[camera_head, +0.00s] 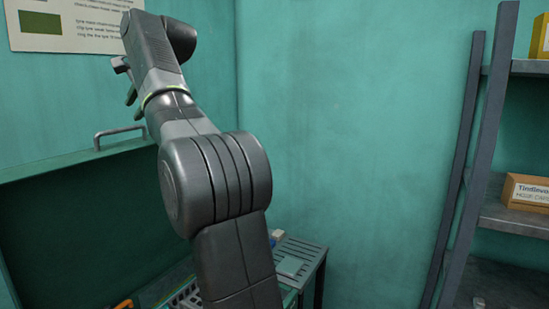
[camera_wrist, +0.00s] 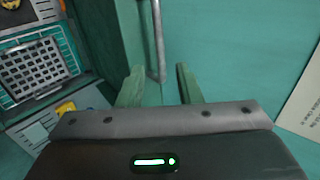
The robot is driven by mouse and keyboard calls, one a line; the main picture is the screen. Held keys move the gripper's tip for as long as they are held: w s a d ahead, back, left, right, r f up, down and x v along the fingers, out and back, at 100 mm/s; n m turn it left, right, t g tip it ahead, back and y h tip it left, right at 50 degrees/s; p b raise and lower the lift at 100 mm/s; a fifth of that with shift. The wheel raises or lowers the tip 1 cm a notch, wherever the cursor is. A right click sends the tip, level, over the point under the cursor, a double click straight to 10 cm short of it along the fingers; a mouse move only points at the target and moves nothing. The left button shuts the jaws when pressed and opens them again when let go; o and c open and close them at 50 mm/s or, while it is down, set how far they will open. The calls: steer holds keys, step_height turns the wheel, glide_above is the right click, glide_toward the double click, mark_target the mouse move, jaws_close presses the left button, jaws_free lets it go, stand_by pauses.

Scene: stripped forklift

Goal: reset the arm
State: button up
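My arm rises through the middle of the head view and bends to the upper left. My gripper (camera_head: 131,92) shows there partly hidden behind my wrist, above the handle of the raised green lid. In the wrist view, the two green fingers of my gripper (camera_wrist: 160,85) stand apart with nothing held between them. The metal handle (camera_wrist: 157,45) shows beyond the gap between the fingers. I cannot tell how far it is from them.
A green chest lid (camera_head: 75,220) with a handle (camera_head: 118,133) stands raised at left. A slatted grey table (camera_head: 312,252) is behind my arm. Metal shelving (camera_head: 515,215) with a cardboard box (camera_head: 526,190) stands at right. A poster (camera_head: 75,22) hangs on the wall. A gridded tray (camera_wrist: 35,72) shows at left.

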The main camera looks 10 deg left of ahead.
mark_target(124, 129)
steer(key=x, duration=1.1)
steer(key=shift+p, duration=0.3)
steer(key=shift+s+d, duration=0.1)
steer(key=shift+d, duration=0.05)
steer(key=shift+d, duration=0.1)
